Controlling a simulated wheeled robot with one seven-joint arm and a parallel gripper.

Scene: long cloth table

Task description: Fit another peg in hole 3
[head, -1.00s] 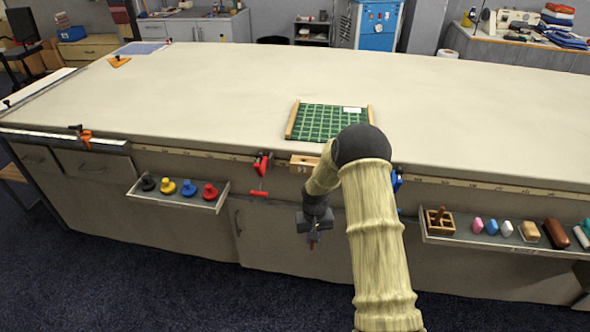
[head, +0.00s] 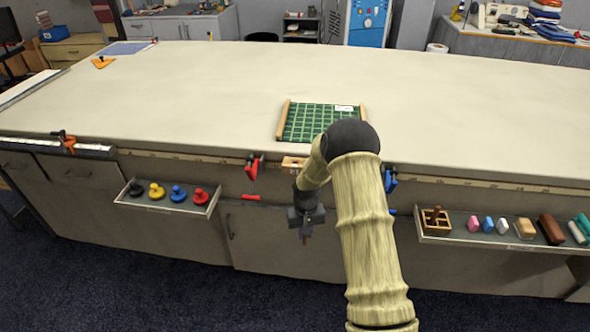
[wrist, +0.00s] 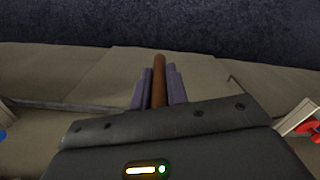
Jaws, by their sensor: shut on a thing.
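My gripper (head: 306,226) hangs below the table edge, in front of the cabinet doors. In the wrist view my gripper (wrist: 159,90) is shut on a brown peg (wrist: 159,78), which sticks out past the fingertips. In the head view only a small reddish-brown tip of the peg (head: 306,238) shows below the fingers. A pale wooden block (head: 292,162) sits at the table's front edge, above and slightly left of my gripper. My arm partly covers it, and its holes and marks are too small to read.
A divided wooden box (head: 428,225) holding brown pegs stands on the right shelf (head: 470,239), beside several coloured blocks. The left shelf (head: 160,209) holds several coloured knobs. Red (head: 253,168) and blue (head: 390,180) clamps flank the block. A green gridded board (head: 312,122) lies behind it.

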